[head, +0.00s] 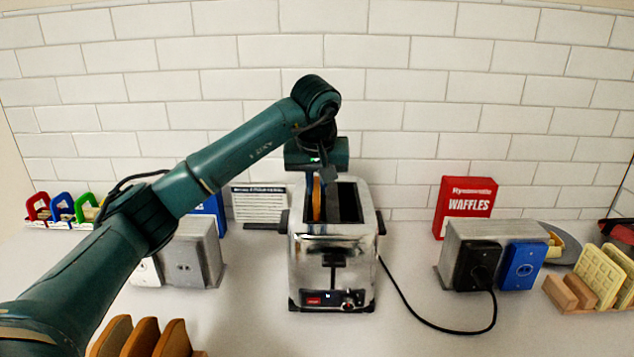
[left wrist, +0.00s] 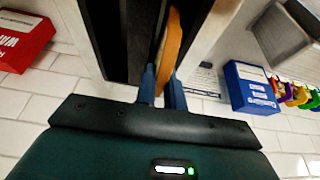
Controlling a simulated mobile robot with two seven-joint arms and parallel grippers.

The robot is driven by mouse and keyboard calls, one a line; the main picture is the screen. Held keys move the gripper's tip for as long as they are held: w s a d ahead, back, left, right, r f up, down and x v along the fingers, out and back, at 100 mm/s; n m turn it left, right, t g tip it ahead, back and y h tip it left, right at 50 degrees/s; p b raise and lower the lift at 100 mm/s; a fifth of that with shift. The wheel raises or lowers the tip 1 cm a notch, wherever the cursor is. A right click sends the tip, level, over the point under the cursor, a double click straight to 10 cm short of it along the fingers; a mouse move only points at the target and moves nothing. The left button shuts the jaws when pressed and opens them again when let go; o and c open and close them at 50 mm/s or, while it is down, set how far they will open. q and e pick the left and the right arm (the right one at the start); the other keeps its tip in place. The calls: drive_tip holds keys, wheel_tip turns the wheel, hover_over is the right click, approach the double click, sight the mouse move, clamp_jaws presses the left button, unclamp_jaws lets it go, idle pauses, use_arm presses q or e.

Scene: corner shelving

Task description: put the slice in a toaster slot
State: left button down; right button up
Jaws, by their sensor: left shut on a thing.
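The chrome toaster (head: 333,262) stands on the counter in the middle of the head view, with two long dark slots on top. My left gripper (head: 323,176) is over the back of the toaster top, pointing down. It is shut on an orange-brown bread slice (head: 316,200), which stands on edge at the left slot. In the left wrist view the slice (left wrist: 173,42) sits between the blue fingers of the left gripper (left wrist: 161,88), lined up along the dark slot. How deep the slice is in the slot cannot be told. My right gripper is out of view.
A red waffles box (head: 465,207) stands behind a grey outlet box with black and blue plates (head: 523,265) at right. A black cord (head: 415,313) runs there. Brown slices (head: 145,338) stand at front left; waffles (head: 600,277) stand at far right.

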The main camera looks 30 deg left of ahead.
use_arm(q)
drive_tip(key=c, duration=1.5)
unclamp_jaws()
drive_tip(key=shift+f, duration=0.1)
drive_tip(key=v, duration=1.2)
